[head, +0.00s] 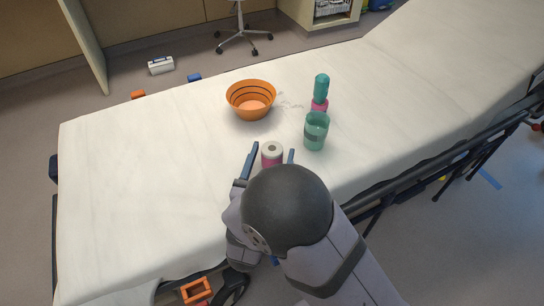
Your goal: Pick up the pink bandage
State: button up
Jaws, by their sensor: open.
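A roll with a white top and pink side, which looks like the pink bandage (272,158), stands upright on the white stretcher. My gripper (272,152) is open, with one finger left of the roll and the other right of it. The fingers appear apart from the roll. The lower part of the roll is hidden behind my arm's dark, rounded wrist.
An orange bowl with dark stripes (251,106) stands behind the roll. A green cup (316,131) is to the right, with a teal and pink bottle-like object (321,90) behind it. The left part of the stretcher (130,180) is clear.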

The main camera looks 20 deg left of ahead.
aim_at(272, 148)
jog(key=shift+w, duration=0.2)
jog(key=c, duration=1.1)
jog(key=shift+c, duration=0.2)
notch_tip(272, 148, up, 10)
jog(key=shift+p, duration=1.25)
